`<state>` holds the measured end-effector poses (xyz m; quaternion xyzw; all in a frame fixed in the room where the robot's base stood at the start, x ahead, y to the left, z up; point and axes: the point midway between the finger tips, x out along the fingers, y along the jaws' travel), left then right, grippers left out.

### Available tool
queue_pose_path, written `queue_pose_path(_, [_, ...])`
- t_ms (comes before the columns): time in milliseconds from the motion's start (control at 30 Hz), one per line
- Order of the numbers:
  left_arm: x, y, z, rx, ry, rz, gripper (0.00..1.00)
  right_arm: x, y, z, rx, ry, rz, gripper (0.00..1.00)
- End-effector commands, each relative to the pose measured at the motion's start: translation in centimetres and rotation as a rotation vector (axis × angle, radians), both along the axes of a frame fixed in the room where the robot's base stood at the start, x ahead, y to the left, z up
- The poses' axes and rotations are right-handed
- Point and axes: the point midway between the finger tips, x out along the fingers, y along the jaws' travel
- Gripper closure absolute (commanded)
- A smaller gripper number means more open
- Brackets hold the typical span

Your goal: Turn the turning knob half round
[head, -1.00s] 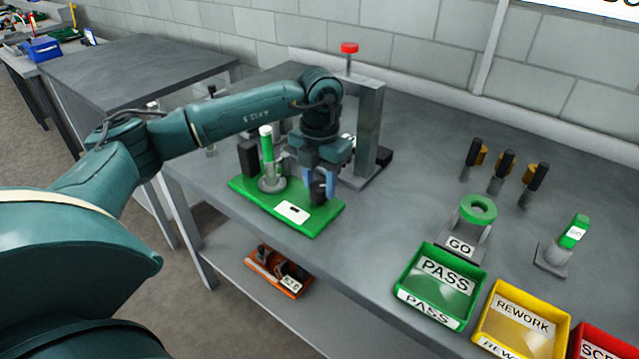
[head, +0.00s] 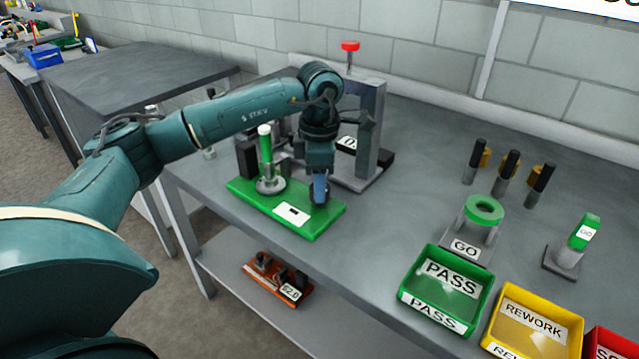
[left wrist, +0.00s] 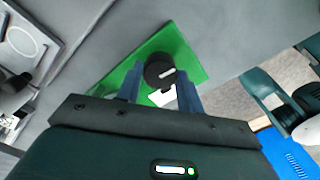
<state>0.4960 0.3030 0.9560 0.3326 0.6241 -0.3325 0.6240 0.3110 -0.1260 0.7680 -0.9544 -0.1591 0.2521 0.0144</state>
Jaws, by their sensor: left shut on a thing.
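The turning knob (left wrist: 158,72) is a round black knob with a white mark, on the green base plate (head: 247,201) on the table. My left gripper (head: 320,192) points down over the right part of this plate. In the left wrist view its two blue fingers (left wrist: 160,88) stand on either side of the knob, and the gripper is shut on it. In the head view the fingers and wrist hide most of the knob. A green upright handle (head: 265,150) stands on the same plate to the left. My right gripper is not in view.
A grey press frame with a red top knob (head: 349,46) stands close behind my left gripper. A GO ring gauge (head: 484,208), a green PASS bin (head: 484,306) and a yellow REWORK bin (head: 567,349) are to the right. The table between is clear.

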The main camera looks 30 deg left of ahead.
Motion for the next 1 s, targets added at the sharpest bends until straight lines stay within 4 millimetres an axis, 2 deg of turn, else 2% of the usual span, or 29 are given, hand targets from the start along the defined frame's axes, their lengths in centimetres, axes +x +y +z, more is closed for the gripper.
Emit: queue_pose_path(1000, [0.0, -0.1, 0.0, -0.001, -0.003, -0.967, 0.86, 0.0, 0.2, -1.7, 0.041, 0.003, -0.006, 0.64])
